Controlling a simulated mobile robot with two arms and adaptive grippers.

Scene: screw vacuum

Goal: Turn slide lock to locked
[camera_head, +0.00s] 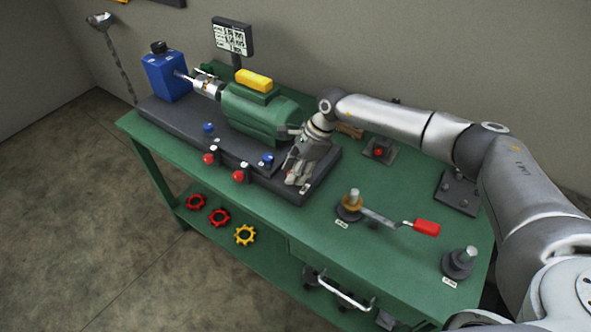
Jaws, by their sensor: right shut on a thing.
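My right gripper (298,178) reaches in from the right and points down at the near right end of the dark base plate (318,188). Its fingers are shut on a small part there, which I take to be the slide lock. The fingers hide most of that part, so its position and shape cannot be told. A small white label lies on the plate just by the fingertips. The green pump motor (262,115) stands on the plate behind and left of the gripper. My left gripper is not in view.
Blue knobs (268,158) and red knobs (239,175) sit left of the gripper. A crank with a red handle (427,227) stands on the green table (300,222) at the right. A blue container (166,77) is at the far left. Handwheels (244,235) lie on the lower shelf.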

